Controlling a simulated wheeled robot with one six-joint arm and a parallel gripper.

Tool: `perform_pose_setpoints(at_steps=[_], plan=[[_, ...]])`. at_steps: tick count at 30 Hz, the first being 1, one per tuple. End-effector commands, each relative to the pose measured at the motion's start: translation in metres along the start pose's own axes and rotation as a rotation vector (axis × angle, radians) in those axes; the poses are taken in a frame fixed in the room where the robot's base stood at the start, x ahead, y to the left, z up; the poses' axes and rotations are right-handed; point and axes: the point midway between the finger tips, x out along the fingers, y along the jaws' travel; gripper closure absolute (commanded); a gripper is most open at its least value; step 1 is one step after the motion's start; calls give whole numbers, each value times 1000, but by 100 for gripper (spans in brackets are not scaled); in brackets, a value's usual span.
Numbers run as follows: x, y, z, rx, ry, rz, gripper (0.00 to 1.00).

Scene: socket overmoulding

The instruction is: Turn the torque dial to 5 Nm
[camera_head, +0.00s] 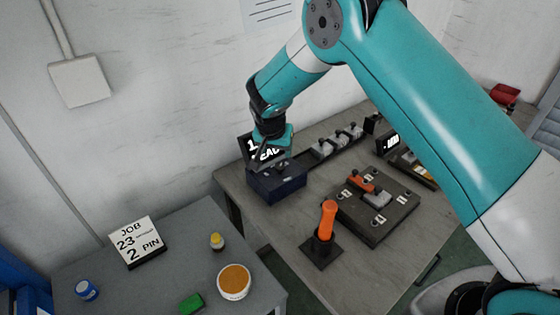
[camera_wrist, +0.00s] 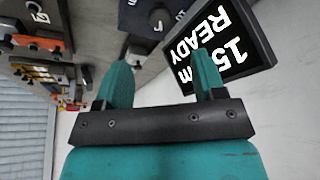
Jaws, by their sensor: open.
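A dark blue torque box (camera_head: 278,184) stands on the workbench, with a black display behind its top. In the wrist view the display (camera_wrist: 232,45) reads "15", part of "Nm" and "READY"; my gripper covers part of it in the head view. A small grey knob, seemingly the torque dial (camera_wrist: 158,17), shows on the dark box top with white marks around it; I cannot read its pointer. My gripper (camera_wrist: 160,62) has two teal fingers spread apart with nothing between them. In the head view my gripper (camera_head: 270,150) is over the box, hiding the dial.
An orange-handled tool (camera_head: 327,222) stands upright on the bench, beside a dark fixture plate (camera_head: 375,212) with grey and orange parts. Grey parts (camera_head: 336,143) line the back. A side table (camera_head: 160,282) holds a job sign (camera_head: 136,242), bottles and a round tub (camera_head: 234,283).

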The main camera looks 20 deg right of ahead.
Motion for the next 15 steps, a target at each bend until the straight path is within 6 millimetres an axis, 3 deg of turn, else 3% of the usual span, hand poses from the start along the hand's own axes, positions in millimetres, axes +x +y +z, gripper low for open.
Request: perform_pose_setpoints(at_steps=[9, 15], plan=[[68, 1, 0, 0, -3, 1, 37], [94, 0, 0, -1, -1, -1, 37]])
